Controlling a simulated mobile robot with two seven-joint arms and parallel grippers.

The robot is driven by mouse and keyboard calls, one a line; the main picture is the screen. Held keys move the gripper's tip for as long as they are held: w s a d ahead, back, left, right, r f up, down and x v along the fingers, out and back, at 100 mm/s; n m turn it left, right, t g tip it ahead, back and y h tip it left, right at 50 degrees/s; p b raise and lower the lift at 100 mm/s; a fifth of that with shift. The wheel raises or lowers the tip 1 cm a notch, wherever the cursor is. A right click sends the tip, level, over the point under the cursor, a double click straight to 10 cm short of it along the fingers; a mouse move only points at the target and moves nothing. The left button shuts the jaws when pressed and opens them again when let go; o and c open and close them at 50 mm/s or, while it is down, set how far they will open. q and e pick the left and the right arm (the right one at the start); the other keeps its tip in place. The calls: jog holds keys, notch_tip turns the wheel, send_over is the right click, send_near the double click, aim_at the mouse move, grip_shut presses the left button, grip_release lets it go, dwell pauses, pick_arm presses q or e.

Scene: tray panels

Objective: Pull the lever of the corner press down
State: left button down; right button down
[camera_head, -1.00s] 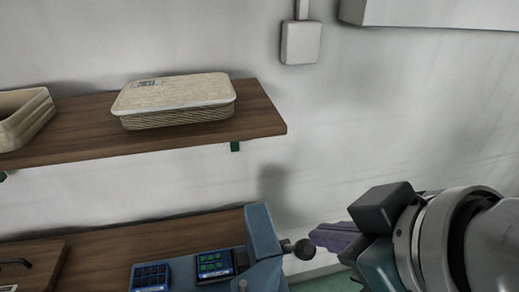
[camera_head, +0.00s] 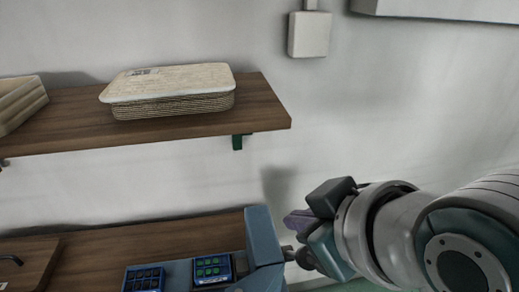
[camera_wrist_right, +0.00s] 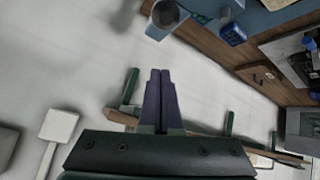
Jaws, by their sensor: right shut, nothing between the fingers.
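The corner press (camera_head: 264,238) is a blue-grey machine at the bottom centre of the head view, with two small dark panels on its front. Its lever (camera_head: 289,253) sticks out to the right and ends in a dark ball, partly covered by my right gripper in that view. My right gripper (camera_head: 292,221) has purple fingers, shut and empty, just above and beside the lever. My left gripper is out of view.
A wooden shelf (camera_head: 190,122) above the press carries a pale woven box (camera_head: 170,92) and a beige tray (camera_head: 18,103) at left. A wooden counter (camera_head: 130,236) runs behind the press. A white wall box (camera_head: 309,34) hangs above.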

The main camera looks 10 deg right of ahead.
aim_at(300, 249)
jog(key=f, duration=0.3)
jog(key=w+f, duration=0.1)
jog(key=f, duration=0.1)
jog(key=shift+d+f+p, duration=0.2)
jog(key=shift+d+p, duration=0.15)
jog(key=shift+p, duration=0.05)
jog(key=shift+s+d+f, duration=0.1)
